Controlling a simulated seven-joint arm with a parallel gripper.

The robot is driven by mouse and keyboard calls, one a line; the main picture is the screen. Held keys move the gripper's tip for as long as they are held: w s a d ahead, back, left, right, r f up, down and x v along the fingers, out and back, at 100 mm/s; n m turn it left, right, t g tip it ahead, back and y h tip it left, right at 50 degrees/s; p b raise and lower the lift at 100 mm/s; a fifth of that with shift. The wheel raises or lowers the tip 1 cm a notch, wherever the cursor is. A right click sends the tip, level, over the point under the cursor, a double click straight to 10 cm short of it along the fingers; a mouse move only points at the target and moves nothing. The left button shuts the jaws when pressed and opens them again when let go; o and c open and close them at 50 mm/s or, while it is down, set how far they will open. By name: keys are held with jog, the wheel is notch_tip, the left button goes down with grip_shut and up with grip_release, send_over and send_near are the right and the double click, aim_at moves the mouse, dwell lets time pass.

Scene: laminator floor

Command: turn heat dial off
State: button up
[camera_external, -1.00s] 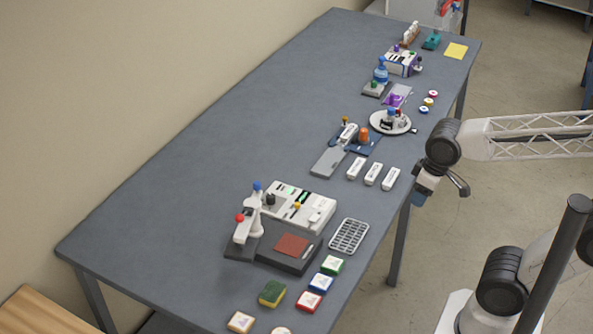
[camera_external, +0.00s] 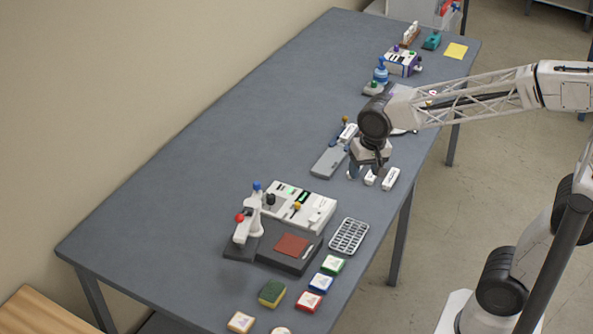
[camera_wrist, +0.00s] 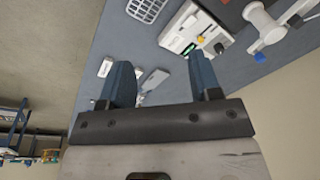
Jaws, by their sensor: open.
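A white control box (camera_external: 318,213) stands on the near half of the table, with a black knob (camera_external: 270,199), a yellow-orange knob (camera_external: 297,206) and green-lit marks on top. I cannot tell which knob is the heat dial. In the wrist view the box (camera_wrist: 180,32) is beyond the fingers at top centre, with its black knob (camera_wrist: 219,48) and yellow knob (camera_wrist: 200,38) showing. My gripper (camera_external: 366,172) is above the table by the white bars, behind and right of the box. In the wrist view my gripper (camera_wrist: 159,65) has its blue fingers apart, with nothing held between them.
A press with a red knob (camera_external: 239,217) and a blue knob (camera_external: 257,185) stands left of the box. A wire rack (camera_external: 348,236) is at its right. White bars (camera_external: 391,178) and a grey plate (camera_external: 328,162) lie near my gripper. The table's left side is clear.

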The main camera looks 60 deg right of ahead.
jog(key=w+d+f+m+g, duration=0.1)
jog(key=w+f+m, duration=0.25)
jog(key=w, duration=0.55)
jog(key=w+d+f+m, duration=0.1)
jog(key=w+f+m, duration=0.3)
jog(key=w, duration=0.5)
jog(key=m, duration=0.9)
send_over(271, 195)
jog(key=shift+g, duration=0.4)
notch_tip(271, 195, down, 8)
jog(key=shift+s+f, duration=0.1)
jog(key=shift+s, duration=0.05)
jog(key=shift+w+f, duration=0.2)
jog(key=shift+f, duration=0.05)
jog(key=shift+f, duration=0.1)
jog(key=shift+f, duration=3.8)
jog(key=c, duration=0.9)
